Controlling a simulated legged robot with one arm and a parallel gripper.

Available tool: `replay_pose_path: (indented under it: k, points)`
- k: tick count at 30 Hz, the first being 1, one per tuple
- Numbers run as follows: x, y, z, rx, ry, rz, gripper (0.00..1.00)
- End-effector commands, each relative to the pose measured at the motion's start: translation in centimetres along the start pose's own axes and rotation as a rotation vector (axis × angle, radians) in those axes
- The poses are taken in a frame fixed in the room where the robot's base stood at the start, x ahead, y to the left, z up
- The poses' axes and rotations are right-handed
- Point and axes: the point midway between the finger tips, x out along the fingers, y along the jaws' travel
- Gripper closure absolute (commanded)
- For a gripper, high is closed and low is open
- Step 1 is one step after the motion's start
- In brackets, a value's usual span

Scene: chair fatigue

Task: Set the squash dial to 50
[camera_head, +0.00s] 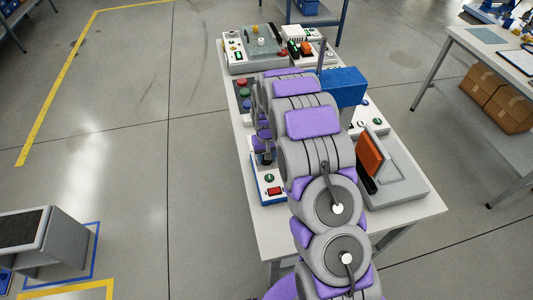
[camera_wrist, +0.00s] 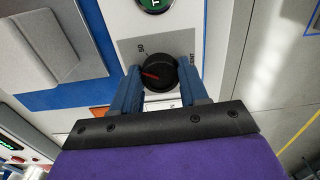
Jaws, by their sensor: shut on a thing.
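The squash dial (camera_wrist: 158,74) is a round black knob with a red pointer line, seen in the wrist view on a pale grey label plate (camera_wrist: 128,48). A "50" mark sits above and left of the knob; other lettering at its right is hard to read. The red line lies toward the left of the knob, below the "50" mark. My gripper (camera_wrist: 160,71) has its two blue fingers on either side of the knob, shut on it. In the head view my arm hides the dial.
A green button (camera_wrist: 155,4) sits just beyond the dial. In the head view, the white table (camera_head: 425,204) also holds a grey unit with an orange panel (camera_head: 371,153), a blue block (camera_head: 344,85) and control boxes at the far end.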

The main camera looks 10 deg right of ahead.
Motion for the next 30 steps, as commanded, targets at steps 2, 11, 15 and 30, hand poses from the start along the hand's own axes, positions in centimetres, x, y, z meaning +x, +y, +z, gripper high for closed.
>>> replay_pose_path:
  k: [2, 11, 15, 30]
  points:
    - [-0.18, -0.02, 0.05, 0.070, -0.001, 0.000, 0.87]
    - [-0.16, -0.09, -0.06, 0.311, 0.002, 0.000, 0.87]
    - [-0.17, -0.16, -0.10, 0.392, 0.003, -0.001, 0.87]
    - [-0.13, -0.20, -0.15, 0.502, 0.004, -0.001, 0.87]
